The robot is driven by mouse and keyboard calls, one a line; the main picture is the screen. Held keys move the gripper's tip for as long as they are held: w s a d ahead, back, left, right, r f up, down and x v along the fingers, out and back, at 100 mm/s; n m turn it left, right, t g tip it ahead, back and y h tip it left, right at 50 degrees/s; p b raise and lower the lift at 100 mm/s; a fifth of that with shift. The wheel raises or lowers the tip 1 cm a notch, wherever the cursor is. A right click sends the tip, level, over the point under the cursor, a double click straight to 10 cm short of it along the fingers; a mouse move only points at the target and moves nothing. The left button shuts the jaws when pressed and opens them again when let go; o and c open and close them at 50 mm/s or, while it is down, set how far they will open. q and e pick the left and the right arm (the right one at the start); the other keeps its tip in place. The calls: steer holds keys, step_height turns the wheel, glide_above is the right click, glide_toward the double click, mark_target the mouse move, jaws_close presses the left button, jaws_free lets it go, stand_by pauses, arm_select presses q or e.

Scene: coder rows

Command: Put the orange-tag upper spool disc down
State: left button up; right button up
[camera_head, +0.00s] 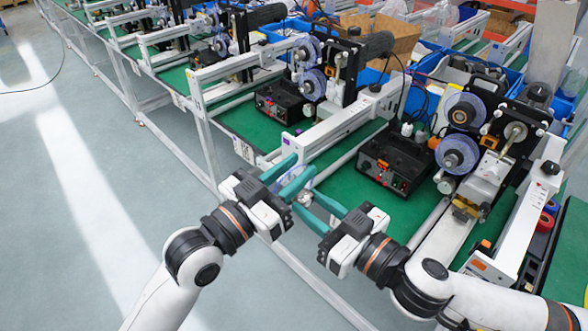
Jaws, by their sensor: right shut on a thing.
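A pale bluish, see-through disc (303,183) is between the fingertips of my two grippers, partly hidden by their teal fingers. My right gripper (307,201) is shut on it from the lower right. My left gripper (306,165) reaches in from the left, with its two fingers apart and close around the disc; contact is hard to tell. The disc is over the front edge of the green bench (345,195). No tag on the disc is clear. An orange tag (480,265) shows on a white rail at lower right.
The near machine carries an upper spool disc (465,108) and a lower spool disc (457,155). A black control box (392,163) stands on the bench beyond my grippers. A white rail (335,128) runs behind them. Clear grey floor (110,200) lies left.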

arm_select(q)
steer(key=shift+w+d, duration=0.15)
steer(key=shift+d, duration=0.05)
jaws_close()
arm_select(e)
steer(key=o, duration=1.2)
steer(key=shift+c, duration=0.2)
